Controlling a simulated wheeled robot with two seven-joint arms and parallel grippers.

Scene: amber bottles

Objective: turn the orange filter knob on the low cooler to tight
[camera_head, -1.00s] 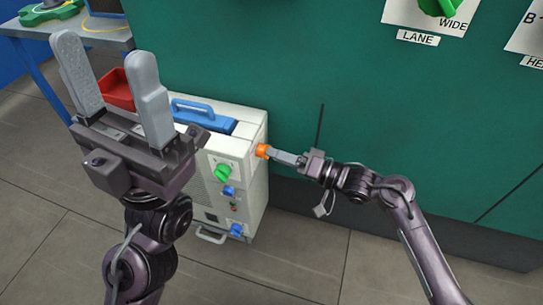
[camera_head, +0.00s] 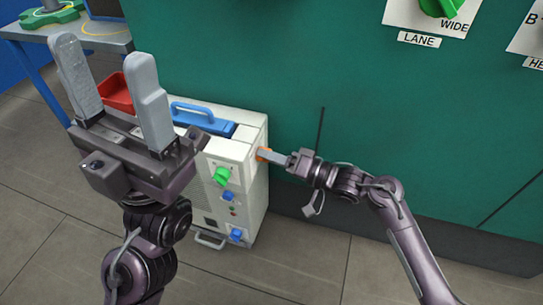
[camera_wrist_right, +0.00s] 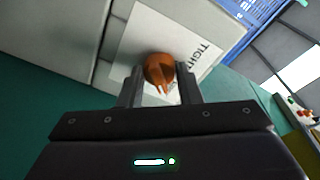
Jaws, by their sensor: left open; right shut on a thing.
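The orange filter knob (camera_head: 263,154) is on the right side of the low white cooler (camera_head: 255,190). In the right wrist view the orange knob (camera_wrist_right: 160,72) sits between the fingers, on a white label (camera_wrist_right: 190,50) that reads TIGHT. Its pointed end faces toward the gripper body, not at the word. My right gripper (camera_head: 268,155) is shut on the knob, and its fingers hide most of it in the head view. My left gripper (camera_head: 112,95) is open and empty, raised in front of the cooler's left part.
The cooler's front has a green knob (camera_head: 222,175) and blue knobs (camera_head: 236,235). A blue handle (camera_head: 205,112) is on top. A red bin (camera_head: 115,92) is behind my left gripper. A green wall panel (camera_head: 350,100) stands close behind my right arm.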

